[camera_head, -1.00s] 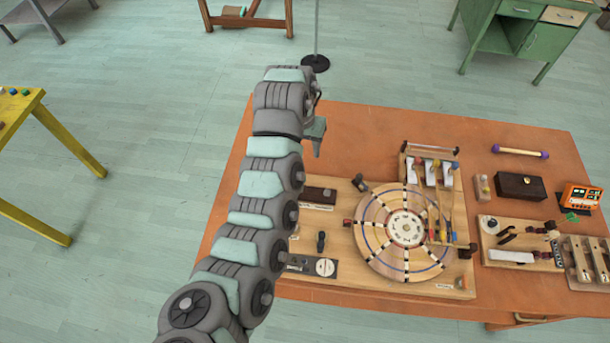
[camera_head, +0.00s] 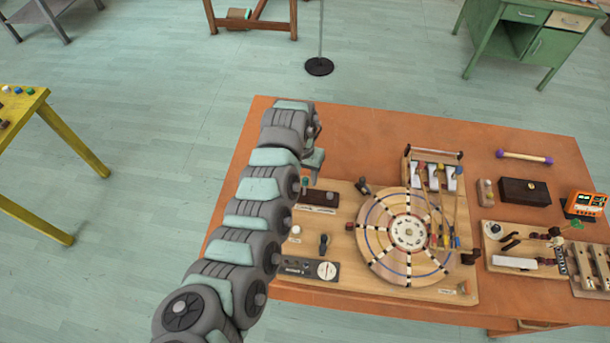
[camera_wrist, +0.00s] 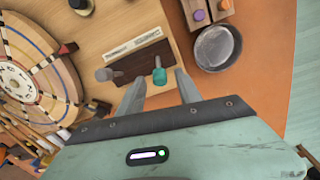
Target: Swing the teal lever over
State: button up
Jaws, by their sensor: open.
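The teal lever (camera_wrist: 159,76) stands up from a dark brown block (camera_wrist: 133,65) in the wrist view. A grey peg (camera_wrist: 104,74) sits near the block's other end. In the head view the block (camera_head: 322,198) lies at the board's upper left, with a small greenish knob (camera_head: 304,182) at its left end. My gripper (camera_wrist: 160,82) is open, its fingertips on either side of the lever as seen from the wrist; I cannot tell how far above it they are. In the head view my gripper (camera_head: 316,162) is just above the block, partly hidden by my arm.
A round wooden wheel (camera_head: 376,242) with mallets takes up the middle of the board. Bare orange tabletop (camera_head: 350,140) lies behind the board.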

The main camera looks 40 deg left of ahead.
jog(key=shift+c, duration=0.4)
grip_shut()
